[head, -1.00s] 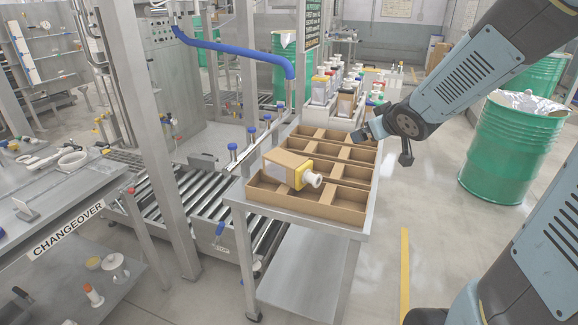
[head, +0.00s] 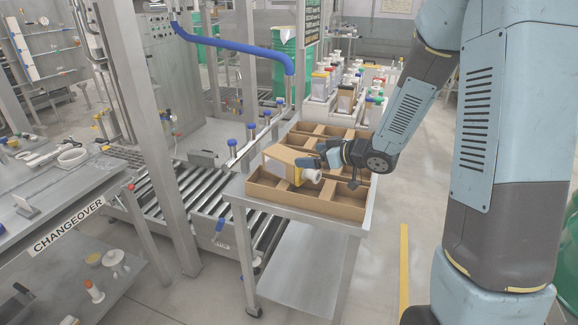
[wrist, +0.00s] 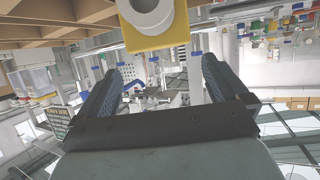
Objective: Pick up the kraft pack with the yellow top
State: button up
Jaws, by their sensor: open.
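The kraft pack with the yellow top (head: 284,164) lies tilted on its side across the dividers of the cardboard tray (head: 305,202), its white cap (head: 312,175) toward the right. In the wrist view its yellow top (wrist: 160,40) and white cap (wrist: 150,12) show at the upper edge, beyond the fingertips. My gripper (head: 318,158) is just above and behind the cap end in the head view, with its fingers pointing left. In the wrist view my gripper (wrist: 160,72) has its two fingers wide apart with nothing between them. Whether a finger touches the pack cannot be told.
The tray stands on a steel cart (head: 350,228) beside a roller conveyor (head: 190,210). Steel posts and a blue pipe (head: 235,45) rise behind and left. More packs with coloured tops (head: 345,90) stand beyond the tray. Open floor lies right of the cart.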

aim_at(290, 155)
jog(key=x, duration=0.8)
jog(key=shift+w+a+f, duration=0.15)
jog(key=shift+w+a, duration=0.05)
jog(key=shift+a, duration=0.1)
jog(key=c, duration=1)
